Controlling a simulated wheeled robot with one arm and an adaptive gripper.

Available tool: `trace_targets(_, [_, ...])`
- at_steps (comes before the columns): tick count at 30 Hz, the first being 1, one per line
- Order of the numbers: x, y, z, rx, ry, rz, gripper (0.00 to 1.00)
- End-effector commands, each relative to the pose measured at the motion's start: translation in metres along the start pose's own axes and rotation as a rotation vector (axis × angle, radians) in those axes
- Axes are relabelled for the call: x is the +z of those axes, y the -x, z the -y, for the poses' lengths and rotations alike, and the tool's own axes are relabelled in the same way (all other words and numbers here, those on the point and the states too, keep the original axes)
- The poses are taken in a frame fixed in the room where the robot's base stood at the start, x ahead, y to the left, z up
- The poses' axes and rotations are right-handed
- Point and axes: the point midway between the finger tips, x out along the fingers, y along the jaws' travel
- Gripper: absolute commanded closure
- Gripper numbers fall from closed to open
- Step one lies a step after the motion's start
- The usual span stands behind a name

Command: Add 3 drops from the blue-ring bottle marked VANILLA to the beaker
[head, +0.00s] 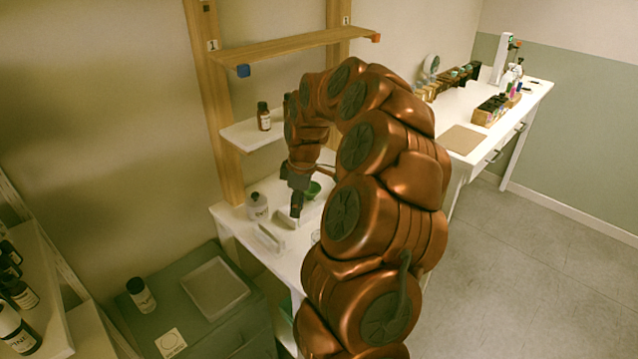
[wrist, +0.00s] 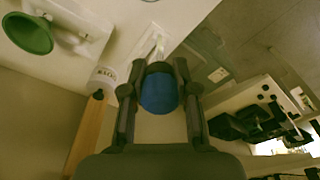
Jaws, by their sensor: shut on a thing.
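My gripper (head: 296,208) points down over the white bench, just above a pale tray. In the wrist view my gripper (wrist: 159,90) is shut on a rounded blue piece (wrist: 159,94), which looks like a dropper bulb. A pale, narrow form shows beyond it, too unclear to name. A clear rounded glass edge (head: 315,237), perhaps the beaker, is partly hidden by my arm. Brown bottles stand on the middle wall shelf (head: 264,117), on the grey-green cabinet (head: 141,295) and at the lower left (head: 17,330). I cannot make out a VANILLA label or a blue ring.
A clear bottle with a pale label (head: 257,206) stands left of my gripper; a labelled bottle shows in the wrist view (wrist: 103,79). A green bowl (head: 312,190) is close behind my gripper. The wooden shelf frame (head: 215,110) rises behind. The floor at right is clear.

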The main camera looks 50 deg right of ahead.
Motion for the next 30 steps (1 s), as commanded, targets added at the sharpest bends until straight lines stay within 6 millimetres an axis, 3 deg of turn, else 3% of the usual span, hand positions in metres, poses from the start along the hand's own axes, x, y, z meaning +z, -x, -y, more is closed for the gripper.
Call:
trace_targets(1, [0.014,0.014,-0.004,-0.003,0.020,-0.007,0.79])
trace_targets(3, [0.029,0.022,-0.007,-0.008,0.055,-0.008,0.79])
trace_targets(9, [0.051,0.031,-0.009,-0.019,0.105,-0.012,0.79])
trace_targets(30, [0.054,0.029,-0.011,-0.016,0.109,-0.014,0.79])
